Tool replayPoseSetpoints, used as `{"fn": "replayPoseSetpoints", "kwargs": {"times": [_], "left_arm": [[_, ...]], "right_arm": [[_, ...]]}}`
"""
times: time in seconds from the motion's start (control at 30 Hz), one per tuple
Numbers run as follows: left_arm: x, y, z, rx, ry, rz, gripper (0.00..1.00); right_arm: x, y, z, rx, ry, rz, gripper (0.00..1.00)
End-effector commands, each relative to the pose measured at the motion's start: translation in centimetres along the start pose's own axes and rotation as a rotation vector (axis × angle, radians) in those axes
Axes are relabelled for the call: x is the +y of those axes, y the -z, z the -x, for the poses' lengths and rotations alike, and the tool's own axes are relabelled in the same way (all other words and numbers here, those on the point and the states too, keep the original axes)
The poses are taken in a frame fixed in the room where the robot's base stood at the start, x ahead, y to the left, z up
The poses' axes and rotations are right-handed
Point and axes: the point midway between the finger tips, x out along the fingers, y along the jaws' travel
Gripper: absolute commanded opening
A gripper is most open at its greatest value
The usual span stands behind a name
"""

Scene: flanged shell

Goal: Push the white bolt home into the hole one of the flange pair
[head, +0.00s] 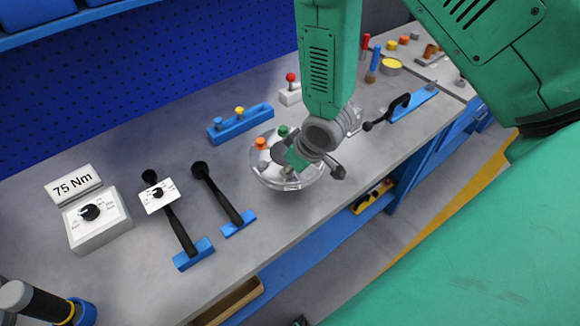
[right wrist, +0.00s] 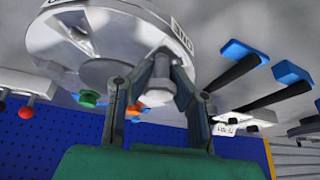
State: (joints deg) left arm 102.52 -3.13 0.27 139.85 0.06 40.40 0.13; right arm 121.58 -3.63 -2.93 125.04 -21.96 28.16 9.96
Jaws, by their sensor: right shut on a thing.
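The flanged shell (head: 270,181) is a round, pale, partly clear disc on the bench, with an orange bolt (head: 261,143) and a green bolt (head: 283,131) standing on it. My right gripper (head: 312,163) is over the shell and hides part of it. In the right wrist view, the gripper (right wrist: 160,95) is shut on the white bolt (right wrist: 161,66), close against the flange (right wrist: 110,30) by the label ONE (right wrist: 183,37). How deep the bolt sits is hidden; the hole itself does not show. My left gripper is not in view.
A blue rack (head: 240,124) with blue and yellow bolts stands behind the shell. Two black-handled wrenches (head: 222,195) lie to the left, beside a dial box (head: 98,222) and a 75 Nm sign (head: 74,185). A red-knobbed white block (head: 290,95) stands behind.

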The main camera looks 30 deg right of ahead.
Motion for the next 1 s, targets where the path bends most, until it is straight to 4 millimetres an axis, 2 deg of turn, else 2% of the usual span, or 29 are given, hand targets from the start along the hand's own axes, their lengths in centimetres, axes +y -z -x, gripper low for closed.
{"fn": "replayPoseSetpoints", "kwargs": {"times": [0.1,0.13,0.2,0.5,0.63,0.77,1.0], "left_arm": [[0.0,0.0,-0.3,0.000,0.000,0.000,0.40],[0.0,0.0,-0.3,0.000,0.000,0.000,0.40],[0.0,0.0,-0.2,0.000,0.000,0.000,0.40],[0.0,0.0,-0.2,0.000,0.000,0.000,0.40],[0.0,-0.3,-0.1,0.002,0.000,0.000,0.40],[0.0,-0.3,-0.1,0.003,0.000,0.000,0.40],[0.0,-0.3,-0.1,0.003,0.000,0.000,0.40]], "right_arm": [[0.0,-0.1,-0.3,0.001,0.000,0.000,0.00],[0.0,-0.1,-0.4,0.001,0.000,0.000,0.17],[0.0,-0.1,-0.3,0.001,0.000,0.000,0.38],[0.0,-0.1,-0.3,0.000,0.000,0.000,0.38],[0.1,0.0,0.5,0.001,-0.001,-0.001,0.38],[0.0,0.0,2.7,0.004,-0.001,-0.002,0.38],[0.1,0.1,7.8,0.003,-0.001,-0.001,0.38]]}}
